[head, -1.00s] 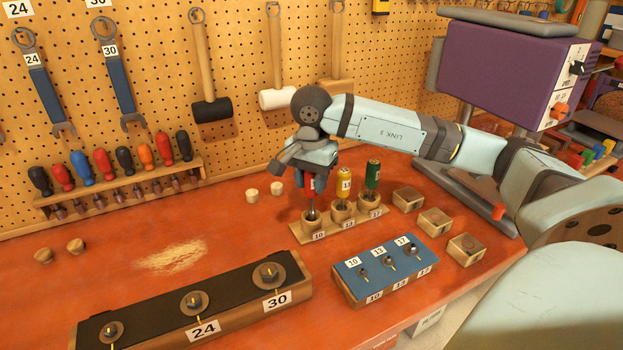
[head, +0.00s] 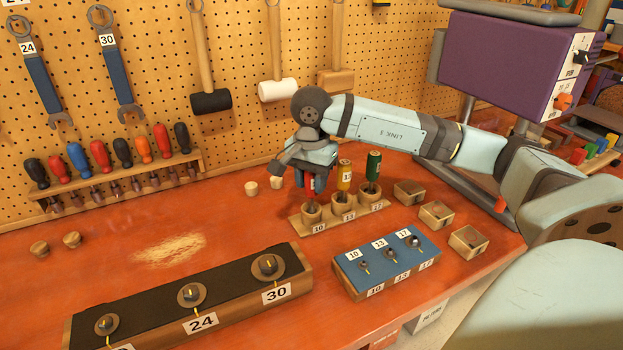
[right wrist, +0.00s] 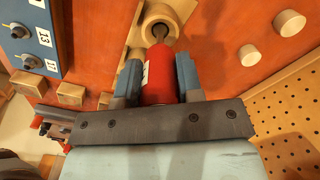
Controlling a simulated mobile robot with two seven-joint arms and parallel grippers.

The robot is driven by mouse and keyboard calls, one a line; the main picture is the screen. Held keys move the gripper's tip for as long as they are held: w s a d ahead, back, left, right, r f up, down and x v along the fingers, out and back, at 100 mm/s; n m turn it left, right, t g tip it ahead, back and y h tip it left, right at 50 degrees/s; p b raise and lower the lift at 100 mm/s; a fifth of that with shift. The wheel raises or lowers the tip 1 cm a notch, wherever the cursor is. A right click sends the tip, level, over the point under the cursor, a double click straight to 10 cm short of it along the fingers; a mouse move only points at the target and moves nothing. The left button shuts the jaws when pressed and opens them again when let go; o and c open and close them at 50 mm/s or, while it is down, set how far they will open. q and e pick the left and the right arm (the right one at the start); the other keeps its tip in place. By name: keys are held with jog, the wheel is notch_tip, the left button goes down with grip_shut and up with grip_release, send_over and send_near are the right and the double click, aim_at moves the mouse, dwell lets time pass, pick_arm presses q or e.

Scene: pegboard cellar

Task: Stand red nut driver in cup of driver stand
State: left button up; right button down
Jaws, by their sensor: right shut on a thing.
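The red nut driver (head: 311,186) is upright in my right gripper (head: 309,178), over the cup marked 10 (head: 312,213) of the wooden driver stand (head: 334,222). In the right wrist view, the gripper (right wrist: 158,82) is shut on the red handle (right wrist: 159,72). The shaft (right wrist: 160,33) points into the round cup (right wrist: 163,12); how deep it reaches is hidden. A yellow driver (head: 344,172) stands in the middle cup and a green driver (head: 373,164) in the cup marked 17. My left gripper is out of view.
A blue-topped bolt block (head: 350,280) lies in front of the stand. A long black-topped bolt block (head: 235,287) lies at the front left. A screwdriver rack (head: 120,183) hangs at the back left.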

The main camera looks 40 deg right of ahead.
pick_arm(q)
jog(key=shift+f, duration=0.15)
pick_arm(e)
jog(key=shift+f, duration=0.3)
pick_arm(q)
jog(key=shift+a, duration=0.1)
pick_arm(e)
jog(key=c, duration=0.7)
grip_release()
jog(key=shift+r, duration=0.15)
jog(key=shift+r+p, duration=1.15)
jog(key=shift+r, duration=0.75)
jog(key=shift+r+p, duration=0.75)
jog(key=shift+r, duration=0.6)
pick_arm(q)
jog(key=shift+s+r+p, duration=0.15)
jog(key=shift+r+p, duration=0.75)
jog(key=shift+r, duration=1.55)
pick_arm(e)
jog(key=shift+r, duration=1.7)
